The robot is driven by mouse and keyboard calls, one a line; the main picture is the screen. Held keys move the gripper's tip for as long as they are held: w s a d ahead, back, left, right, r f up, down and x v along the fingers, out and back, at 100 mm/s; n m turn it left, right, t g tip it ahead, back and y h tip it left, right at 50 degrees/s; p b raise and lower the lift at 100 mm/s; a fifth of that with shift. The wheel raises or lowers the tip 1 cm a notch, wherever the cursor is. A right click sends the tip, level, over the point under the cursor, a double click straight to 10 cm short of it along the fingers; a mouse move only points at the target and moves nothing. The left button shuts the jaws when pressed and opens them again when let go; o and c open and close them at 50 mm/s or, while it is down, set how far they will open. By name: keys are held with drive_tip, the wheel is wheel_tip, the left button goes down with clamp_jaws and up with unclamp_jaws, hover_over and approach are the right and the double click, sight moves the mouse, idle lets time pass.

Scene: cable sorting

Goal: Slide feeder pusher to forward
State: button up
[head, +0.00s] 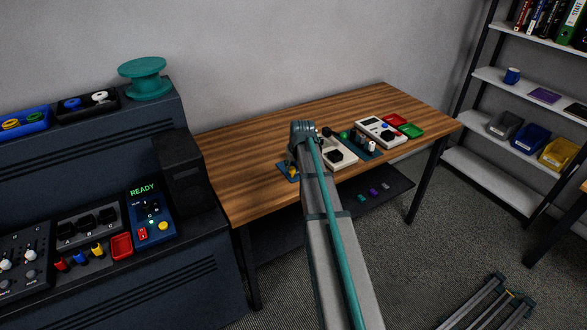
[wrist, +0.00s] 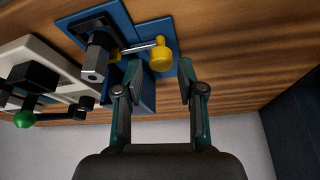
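A blue feeder base (wrist: 183,90) shows in the wrist view, with a metal rod and a yellow knob (wrist: 162,58) that look like the pusher. My gripper (wrist: 161,74) is open, with one finger on each side of the yellow knob in the picture. I cannot tell whether the knob lies between the fingers or just beyond them. A dark block with a grey square end (wrist: 94,62) stands left of the rod. In the head view the blue base (head: 284,172) is at the table's near left, partly hidden by my arm.
White control boxes, one in the middle (head: 340,153) and one farther right (head: 381,131), stand on the wooden table (head: 250,150). Red (head: 394,120) and green (head: 411,131) trays lie beyond. A green knob (wrist: 24,119) shows left in the wrist view. The table's left part is clear.

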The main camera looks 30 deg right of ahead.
drive_tip(key=v, duration=0.9)
drive_tip(key=shift+s+r, duration=0.2)
drive_tip(key=shift+r, duration=0.1)
drive_tip(key=s+a+f+g+p, duration=0.1)
drive_tip(key=s+a+f+g, duration=0.1)
drive_tip(key=s+a+f, duration=0.6)
drive_tip(key=s+a+f+g+y, duration=0.15)
drive_tip(key=s+f, duration=0.45)
drive_tip(key=f, duration=0.6)
drive_tip(key=s+a+f+g+p, duration=0.1)
drive_tip(key=s+a+f+g, duration=0.1)
drive_tip(key=s+a+f, duration=0.6)
drive_tip(key=s+a+f+g, duration=0.2)
drive_tip(key=s+f, duration=0.2)
drive_tip(key=s, duration=0.5)
drive_tip(key=s+a+f+n+g+p, duration=0.1)
drive_tip(key=s+f, duration=0.4)
drive_tip(key=s, duration=0.5)
drive_tip(key=s+a+f+n+g, duration=0.1)
drive_tip(key=s+a+f, duration=0.3)
drive_tip(key=s, duration=0.6)
drive_tip(key=shift+s+f+g+h, duration=0.2)
drive_tip(key=shift+f+g+h, duration=0.15)
drive_tip(key=shift+f+g, duration=0.4)
